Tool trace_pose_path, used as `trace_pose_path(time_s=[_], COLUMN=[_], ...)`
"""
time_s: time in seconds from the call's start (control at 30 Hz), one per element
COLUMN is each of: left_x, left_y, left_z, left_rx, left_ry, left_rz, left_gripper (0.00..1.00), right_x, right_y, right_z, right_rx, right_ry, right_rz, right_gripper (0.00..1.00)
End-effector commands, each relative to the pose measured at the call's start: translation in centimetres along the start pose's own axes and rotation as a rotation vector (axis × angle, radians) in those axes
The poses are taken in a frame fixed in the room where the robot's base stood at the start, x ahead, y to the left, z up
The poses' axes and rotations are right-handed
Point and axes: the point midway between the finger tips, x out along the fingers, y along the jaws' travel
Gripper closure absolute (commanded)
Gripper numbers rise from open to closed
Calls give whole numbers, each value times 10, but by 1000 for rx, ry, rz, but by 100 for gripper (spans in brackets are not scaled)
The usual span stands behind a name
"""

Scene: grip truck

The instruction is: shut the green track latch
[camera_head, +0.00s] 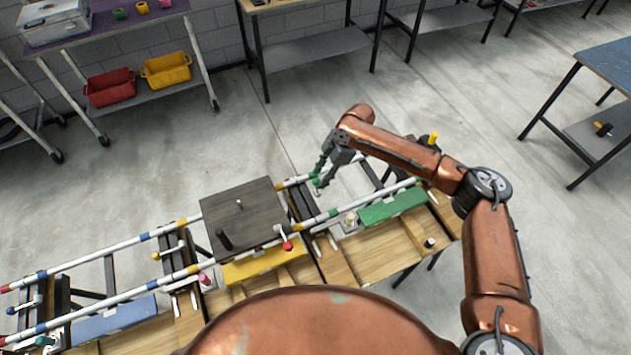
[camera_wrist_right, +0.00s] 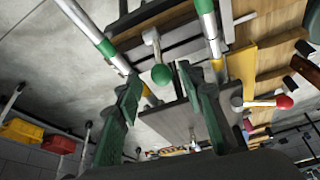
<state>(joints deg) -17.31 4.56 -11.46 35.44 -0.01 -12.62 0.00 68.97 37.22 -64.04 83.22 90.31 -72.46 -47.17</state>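The green track latch has a pale metal lever (camera_wrist_right: 151,40) with a round green knob (camera_wrist_right: 161,74) at its end. In the wrist view it stands beyond and between the fingertips of my right gripper (camera_wrist_right: 158,82). The green fingers are spread apart, and no contact with the knob is clear. In the head view my right gripper (camera_head: 321,172) points down by the far rail (camera_head: 296,181), right of the dark platform. The latch is small and partly hidden there. My left gripper is not in view.
A dark square platform (camera_head: 241,210) sits over the rails to the left. A red-knobbed latch (camera_head: 287,246) is on the near rail. Green (camera_head: 393,207), yellow (camera_head: 262,262) and blue (camera_head: 115,320) blocks line the wooden bench.

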Motion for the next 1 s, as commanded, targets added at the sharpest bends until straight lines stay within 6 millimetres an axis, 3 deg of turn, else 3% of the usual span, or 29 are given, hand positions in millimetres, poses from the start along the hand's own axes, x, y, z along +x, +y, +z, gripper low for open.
trace_pose_path(time_s=[0.13, 0.33, 0.53, 0.7, 1.0], left_x=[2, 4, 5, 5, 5], left_y=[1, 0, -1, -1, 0], left_z=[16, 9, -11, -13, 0], left_rx=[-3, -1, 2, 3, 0], left_ry=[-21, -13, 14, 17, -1], left_rz=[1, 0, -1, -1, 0], left_gripper=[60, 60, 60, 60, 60], right_x=[25, 48, 53, 53, 54], right_y=[-2, -1, -1, 0, 0], right_z=[4, 4, 3, 2, 2], right_rx=[6, 6, 4, 3, 3], right_ry=[-1, 0, 0, 0, 0], right_rz=[-1, 1, 1, 1, 0], right_gripper=[64, 64, 64, 64, 84])
